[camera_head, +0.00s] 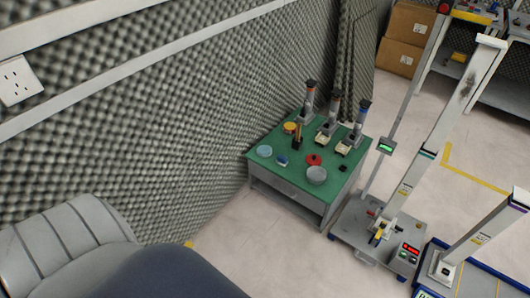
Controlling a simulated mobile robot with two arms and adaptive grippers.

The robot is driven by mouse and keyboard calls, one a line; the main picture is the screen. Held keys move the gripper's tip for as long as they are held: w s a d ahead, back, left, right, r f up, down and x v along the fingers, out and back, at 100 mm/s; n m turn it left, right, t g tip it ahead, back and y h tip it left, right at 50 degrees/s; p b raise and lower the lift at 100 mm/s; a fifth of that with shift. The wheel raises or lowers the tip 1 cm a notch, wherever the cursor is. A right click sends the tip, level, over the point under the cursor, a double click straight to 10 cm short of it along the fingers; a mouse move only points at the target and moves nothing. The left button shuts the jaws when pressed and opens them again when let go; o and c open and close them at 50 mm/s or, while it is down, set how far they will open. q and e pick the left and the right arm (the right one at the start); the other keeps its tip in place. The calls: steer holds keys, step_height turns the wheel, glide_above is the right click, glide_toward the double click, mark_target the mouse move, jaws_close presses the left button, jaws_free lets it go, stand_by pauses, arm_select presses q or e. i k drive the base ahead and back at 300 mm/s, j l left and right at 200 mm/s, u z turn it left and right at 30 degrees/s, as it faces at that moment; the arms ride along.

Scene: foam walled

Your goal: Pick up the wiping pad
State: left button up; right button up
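A green-topped table (262,171) stands against the foam wall in the middle of the head view. Near its front left are a light blue round item (265,151) and a small blue item (282,160). Either could be the wiping pad; they are too small for me to tell which. Both lie apart on the green top. Neither of my grippers is in view.
The table also bears a grey bowl (317,176), a red item (314,159), a black block (343,168) and three upright devices (329,118). A tall test stand (352,236) is close at its right. Floor (240,228) is clear in front.

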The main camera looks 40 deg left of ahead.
mark_target(283, 160)
steer(key=i+u, duration=0.2)
steer(key=u, duration=0.7)
